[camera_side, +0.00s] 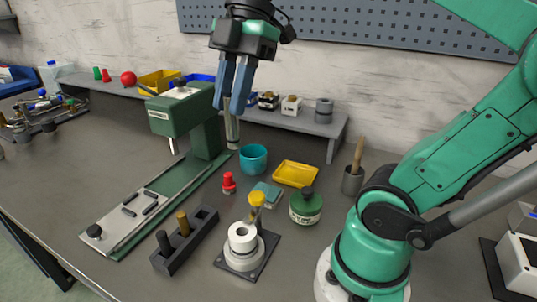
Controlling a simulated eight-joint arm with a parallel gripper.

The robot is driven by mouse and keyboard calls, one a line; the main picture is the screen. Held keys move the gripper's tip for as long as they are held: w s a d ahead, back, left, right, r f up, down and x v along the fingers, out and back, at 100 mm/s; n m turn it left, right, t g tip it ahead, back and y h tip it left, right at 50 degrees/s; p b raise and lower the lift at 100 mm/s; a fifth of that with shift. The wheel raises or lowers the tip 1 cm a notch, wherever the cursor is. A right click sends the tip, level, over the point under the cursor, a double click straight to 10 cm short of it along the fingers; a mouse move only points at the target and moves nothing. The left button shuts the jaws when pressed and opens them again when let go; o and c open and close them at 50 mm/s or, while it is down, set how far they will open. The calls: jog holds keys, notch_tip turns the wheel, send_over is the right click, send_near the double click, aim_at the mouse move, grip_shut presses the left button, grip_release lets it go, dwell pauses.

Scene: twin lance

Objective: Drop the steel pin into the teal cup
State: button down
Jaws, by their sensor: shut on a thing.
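My gripper (234,108) points down with its blue fingers shut on the steel pin (232,132), which hangs below the fingertips close to upright. The pin's lower end appears just left of the rim of the teal cup (253,163). The cup stands upright on the bench. The pin is outside the cup in this view. I cannot tell from this one angle how far apart they are in depth, and the cup's inner floor is hidden.
A green press (180,112) stands left of the pin. A yellow tray (296,174), teal block (267,192), red-topped piece (229,182), green tin (306,206) and white ring on a post (242,238) surround the cup. A dark rack (185,242) lies in front. A grey shelf (290,122) runs behind.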

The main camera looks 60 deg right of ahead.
jog(key=w+d+f+m+t, duration=0.15)
jog(key=w+d+m, duration=0.25)
jog(key=w+d, duration=0.5)
jog(key=w+d+f+m+t+h, duration=0.15)
jog(key=d+f, duration=0.25)
jog(key=d, duration=0.5)
jog(key=d+f+m+h, duration=0.1)
jog(key=d+f+m, duration=0.2)
jog(key=d+f, duration=0.35)
jog(key=shift+w+d+f+y, duration=0.1)
jog(key=shift+d+f, duration=0.2)
jog(key=shift+f, duration=0.25)
jog(key=shift+s+d+f+y, duration=0.1)
jog(key=shift+d+f, duration=0.15)
jog(key=shift+f, duration=0.25)
jog(key=shift+w+d+f+y, duration=0.1)
jog(key=shift+d+f, duration=0.2)
jog(key=shift+f, duration=0.25)
jog(key=c, duration=0.6)
grip_release()
jog(key=shift+r, duration=0.1)
